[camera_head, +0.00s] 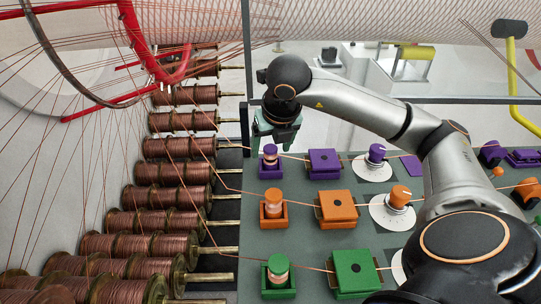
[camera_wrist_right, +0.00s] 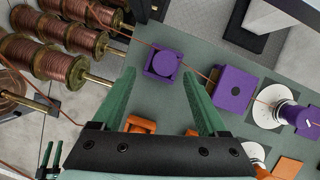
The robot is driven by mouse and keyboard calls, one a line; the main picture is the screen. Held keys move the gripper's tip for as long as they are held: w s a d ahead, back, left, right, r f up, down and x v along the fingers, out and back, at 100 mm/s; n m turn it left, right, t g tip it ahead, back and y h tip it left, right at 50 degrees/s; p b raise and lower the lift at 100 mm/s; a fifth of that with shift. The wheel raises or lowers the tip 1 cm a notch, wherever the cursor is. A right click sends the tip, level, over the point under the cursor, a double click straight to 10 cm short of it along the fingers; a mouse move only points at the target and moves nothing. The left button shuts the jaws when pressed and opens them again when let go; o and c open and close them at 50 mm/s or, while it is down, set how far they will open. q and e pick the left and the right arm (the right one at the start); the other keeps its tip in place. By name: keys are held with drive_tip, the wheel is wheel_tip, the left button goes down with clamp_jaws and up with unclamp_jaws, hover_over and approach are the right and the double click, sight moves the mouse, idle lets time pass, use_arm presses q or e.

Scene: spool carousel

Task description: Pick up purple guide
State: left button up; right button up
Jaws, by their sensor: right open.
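The purple pieces form the far row on the green board. A small purple-topped guide (camera_head: 270,155) with a pale copper-toned middle stands upright in a square purple holder (camera_head: 269,173). From above, the guide (camera_wrist_right: 164,63) shows as a purple round in its holder. My right gripper (camera_head: 277,127) has green fingers pointing down, above and just behind the guide. In the wrist view, my right gripper (camera_wrist_right: 160,74) is open and empty, its fingers apart with the holder beyond their tips.
A purple block (camera_head: 323,163) and a purple knob (camera_head: 376,153) on a white disc stand to the right. Orange (camera_head: 337,207) and green (camera_head: 355,272) rows lie nearer. Copper wire runs through the rows. Copper spools (camera_head: 178,172) line the left, with rods towards the board.

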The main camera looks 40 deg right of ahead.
sight(272, 150)
drive_tip(key=x, duration=0.2)
drive_tip(key=d+x, duration=0.1)
drive_tip(key=shift+w+f+p, duration=0.2)
drive_tip(key=shift+p, duration=0.15)
drive_tip(key=shift+w+f, duration=0.25)
drive_tip(key=shift+f, duration=0.3)
clamp_jaws()
